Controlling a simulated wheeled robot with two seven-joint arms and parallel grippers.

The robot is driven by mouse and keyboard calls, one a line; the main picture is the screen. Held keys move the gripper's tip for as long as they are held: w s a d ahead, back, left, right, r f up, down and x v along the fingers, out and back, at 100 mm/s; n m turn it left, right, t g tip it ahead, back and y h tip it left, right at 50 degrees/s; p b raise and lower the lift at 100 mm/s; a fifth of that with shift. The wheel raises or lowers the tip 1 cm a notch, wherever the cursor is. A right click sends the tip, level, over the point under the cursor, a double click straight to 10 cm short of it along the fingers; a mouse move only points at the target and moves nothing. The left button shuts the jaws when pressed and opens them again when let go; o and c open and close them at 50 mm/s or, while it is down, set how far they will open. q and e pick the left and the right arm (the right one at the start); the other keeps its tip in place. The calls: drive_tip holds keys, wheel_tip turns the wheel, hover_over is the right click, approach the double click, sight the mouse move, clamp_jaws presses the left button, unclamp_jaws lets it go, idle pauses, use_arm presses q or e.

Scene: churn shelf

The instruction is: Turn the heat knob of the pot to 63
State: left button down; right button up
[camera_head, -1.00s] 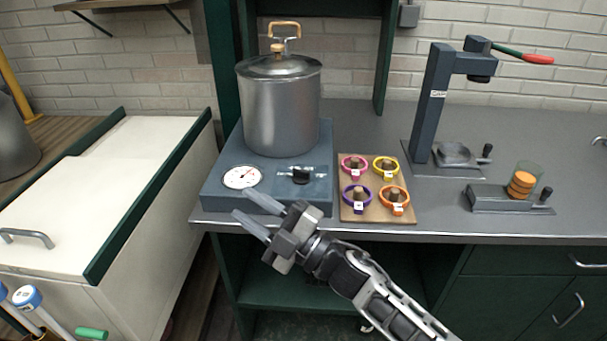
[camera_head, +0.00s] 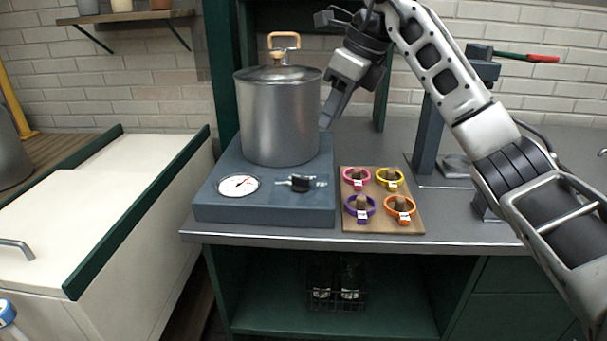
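The steel pot (camera_head: 278,122) with its lid and wooden-topped handle (camera_head: 284,41) stands on the blue-grey heater base (camera_head: 265,215). The black heat knob (camera_head: 300,184) is on the front right of the base's top. A white round dial (camera_head: 238,186) with a red mark and a needle is to its left; its numbers are too small to read. My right gripper (camera_head: 328,122) points down beside the pot's right wall, above and behind the knob and apart from it. Its fingers overlap in this view, so their opening does not show. My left gripper is not in view.
A wooden board (camera_head: 382,226) with several coloured rings on pegs lies right of the base. A press (camera_head: 430,140) with a red lever stands behind my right arm. A white chest (camera_head: 110,200) is at the left. The counter's front strip (camera_head: 330,238) is clear.

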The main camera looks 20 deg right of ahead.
sight(301, 177)
drive_tip(key=x, duration=1.5)
drive_tip(key=shift+a, duration=0.15)
clamp_jaws()
